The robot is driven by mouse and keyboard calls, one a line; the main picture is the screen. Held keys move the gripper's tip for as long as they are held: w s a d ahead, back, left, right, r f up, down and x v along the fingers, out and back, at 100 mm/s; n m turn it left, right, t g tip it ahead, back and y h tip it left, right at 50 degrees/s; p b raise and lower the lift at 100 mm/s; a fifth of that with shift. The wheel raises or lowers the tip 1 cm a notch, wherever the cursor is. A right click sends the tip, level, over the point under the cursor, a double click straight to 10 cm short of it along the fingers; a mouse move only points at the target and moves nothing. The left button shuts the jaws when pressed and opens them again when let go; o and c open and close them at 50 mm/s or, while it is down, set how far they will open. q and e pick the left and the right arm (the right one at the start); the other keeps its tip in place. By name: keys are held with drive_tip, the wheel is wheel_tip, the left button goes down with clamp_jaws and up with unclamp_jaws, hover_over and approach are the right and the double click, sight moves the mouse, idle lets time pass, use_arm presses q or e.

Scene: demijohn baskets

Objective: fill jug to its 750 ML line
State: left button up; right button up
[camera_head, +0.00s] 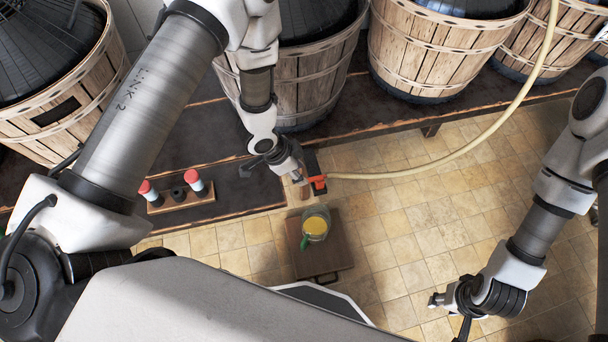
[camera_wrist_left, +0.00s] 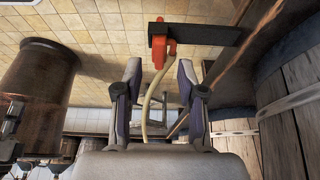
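A clear jug (camera_head: 315,224) with yellow liquid in it and a green part at its left side stands on a small brown wooden stool (camera_head: 338,262). Its 750 ML line is too small to read. A red tap or clip (camera_head: 319,182) sits at the end of a pale hose (camera_head: 430,166), above and behind the jug. My left gripper (camera_head: 299,175) is close to the red part's left side. In the left wrist view my left gripper's fingers (camera_wrist_left: 160,70) are apart, with the red part (camera_wrist_left: 160,45) beyond the gap. My right gripper (camera_head: 436,300) is low at the right, away from the jug.
Large slatted baskets (camera_head: 435,45) with dark demijohns line the bench at the back. A small wooden rack (camera_head: 181,201) with two red-topped pieces and a dark one sits at the left. A dark bracket (camera_wrist_left: 205,35) is beside the red part. Tiled floor (camera_head: 400,235) is clear at the right.

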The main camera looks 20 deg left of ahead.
sight(312, 179)
use_arm(q)
drive_tip(key=x, duration=0.4)
drive_tip(key=shift+f, duration=0.1)
drive_tip(key=shift+c, duration=0.3)
clamp_jaws()
drive_tip(key=n, duration=0.2)
drive_tip(key=s+d+n+t+y+p, duration=0.1)
drive_tip(key=n, duration=0.1)
drive_tip(key=shift+s+d+n, duration=0.1)
drive_tip(key=shift+s+n, duration=0.05)
drive_tip(key=shift+n, duration=0.15)
drive_tip(key=shift+o, duration=0.3)
unclamp_jaws()
